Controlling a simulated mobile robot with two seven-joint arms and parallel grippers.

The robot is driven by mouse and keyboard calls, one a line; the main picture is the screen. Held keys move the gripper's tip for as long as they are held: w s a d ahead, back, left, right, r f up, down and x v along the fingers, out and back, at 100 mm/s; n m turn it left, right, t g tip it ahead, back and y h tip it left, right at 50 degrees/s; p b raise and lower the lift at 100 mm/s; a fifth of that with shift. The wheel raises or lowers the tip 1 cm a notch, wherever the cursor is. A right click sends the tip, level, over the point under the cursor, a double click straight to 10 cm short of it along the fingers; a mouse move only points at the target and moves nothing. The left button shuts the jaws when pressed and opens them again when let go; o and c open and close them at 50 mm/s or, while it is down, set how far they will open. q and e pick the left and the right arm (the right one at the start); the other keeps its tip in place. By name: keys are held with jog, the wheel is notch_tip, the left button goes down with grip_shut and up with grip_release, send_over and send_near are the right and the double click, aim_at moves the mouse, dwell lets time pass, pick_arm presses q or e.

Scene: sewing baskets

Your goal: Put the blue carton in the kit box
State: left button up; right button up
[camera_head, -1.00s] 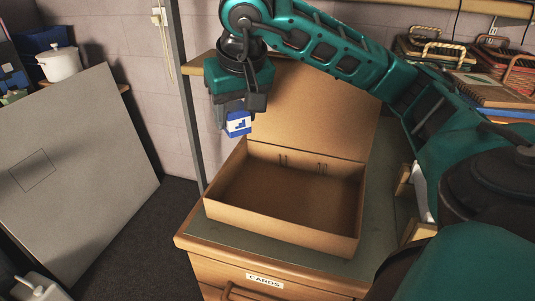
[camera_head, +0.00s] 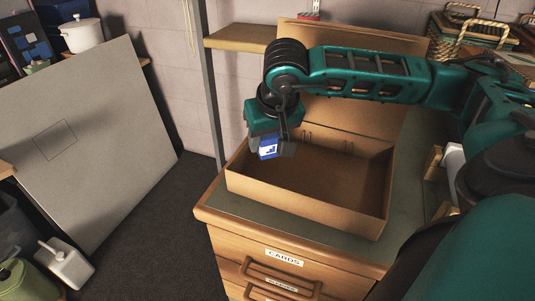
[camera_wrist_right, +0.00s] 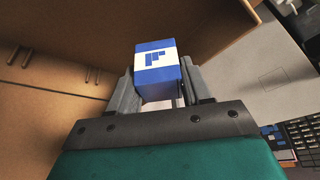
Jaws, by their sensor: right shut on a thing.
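The blue carton (camera_head: 268,149) is a small blue box with a white band and a blue mark. My right gripper (camera_head: 270,150) is shut on it, over the left end of the kit box in the head view. The right wrist view shows the carton (camera_wrist_right: 157,72) between the two fingers of the gripper (camera_wrist_right: 160,90). The kit box (camera_head: 300,205) is an open brown cardboard box with its lid raised at the back. The part of its inside that I see is empty; my arm hides some of the lid and the left end. My left gripper is not in view.
The box stands on a green-topped wooden cabinet (camera_head: 240,207) with drawers labelled CARDS. Wicker baskets (camera_head: 468,35) stand at the back right. A grey post (camera_head: 207,80) rises behind the cabinet.

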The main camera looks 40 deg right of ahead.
aim_at(267, 154)
jog(key=shift+f, duration=2.05)
jog(key=shift+f+b, duration=0.25)
jog(key=shift+b, duration=0.2)
jog(key=o, duration=0.8)
jog(key=shift+c, duration=0.2)
jog(key=shift+r, duration=0.15)
